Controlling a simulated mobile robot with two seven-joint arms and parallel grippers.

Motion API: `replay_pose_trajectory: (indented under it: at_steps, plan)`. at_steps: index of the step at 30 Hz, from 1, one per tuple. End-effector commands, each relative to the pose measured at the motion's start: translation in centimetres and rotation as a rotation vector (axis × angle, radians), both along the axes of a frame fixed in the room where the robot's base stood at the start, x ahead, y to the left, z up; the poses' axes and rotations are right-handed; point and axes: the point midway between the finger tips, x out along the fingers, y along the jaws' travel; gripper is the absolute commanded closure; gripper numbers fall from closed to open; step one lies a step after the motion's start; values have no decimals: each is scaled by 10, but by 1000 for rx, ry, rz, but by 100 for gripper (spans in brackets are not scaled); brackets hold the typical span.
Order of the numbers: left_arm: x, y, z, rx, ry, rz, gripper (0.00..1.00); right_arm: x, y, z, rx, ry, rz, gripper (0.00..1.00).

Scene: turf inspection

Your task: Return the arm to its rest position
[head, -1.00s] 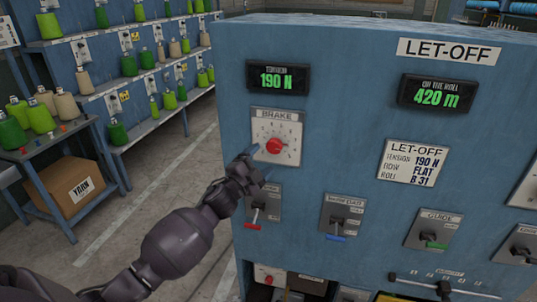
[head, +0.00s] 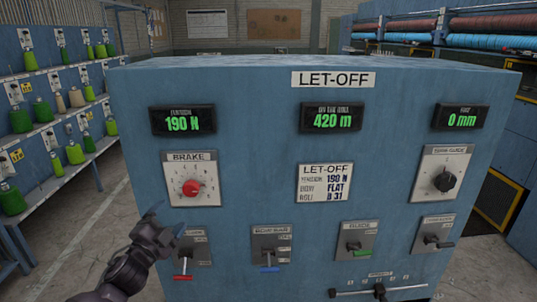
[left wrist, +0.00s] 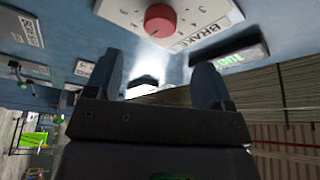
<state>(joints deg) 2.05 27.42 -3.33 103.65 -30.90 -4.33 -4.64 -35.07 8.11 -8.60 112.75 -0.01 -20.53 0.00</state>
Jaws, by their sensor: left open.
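My left gripper (head: 165,226) is in front of the blue let-off cabinet (head: 250,110), at its left side, below and left of the brake dial. It is open and empty, with space between its fingers in the left wrist view (left wrist: 155,75). The brake dial's red knob (head: 190,188) sits on a white plate; the knob also shows at the top of the left wrist view (left wrist: 160,18), apart from the fingers. My right gripper is not in view.
Below the dial are a red-handled lever (head: 183,277), a blue-handled lever (head: 269,268) and a green-handled lever (head: 361,252). A black tape-guide knob (head: 445,181) is at the right. Shelves with yarn cones (head: 75,153) stand at the left, with open floor (head: 80,230) between.

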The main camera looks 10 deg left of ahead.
Motion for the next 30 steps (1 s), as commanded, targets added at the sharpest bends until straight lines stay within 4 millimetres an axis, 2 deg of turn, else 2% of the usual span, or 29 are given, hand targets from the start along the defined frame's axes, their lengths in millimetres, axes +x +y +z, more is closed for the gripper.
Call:
replay_pose_trajectory:
  at_steps: [4, 6, 8, 14, 17, 21, 24, 30]
  plan:
    - [0, 3, -1, -87, 33, 18, 25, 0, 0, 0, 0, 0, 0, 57]
    - [-1, -2, -3, -164, 59, 19, 25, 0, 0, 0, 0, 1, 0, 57]
    - [-9, -8, -18, -248, 103, 24, 25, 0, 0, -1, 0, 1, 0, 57]
    - [-54, -27, -83, -496, 275, 55, 25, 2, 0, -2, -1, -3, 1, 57]
    - [-84, -38, -120, -614, 367, 80, 25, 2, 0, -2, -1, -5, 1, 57]
    - [-139, -56, -173, -781, 503, 133, 25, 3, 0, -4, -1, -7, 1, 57]
    - [-181, -67, -205, -878, 584, 177, 25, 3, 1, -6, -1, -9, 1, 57]
    - [-244, -78, -246, -964, 677, 260, 25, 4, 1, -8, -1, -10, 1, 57]
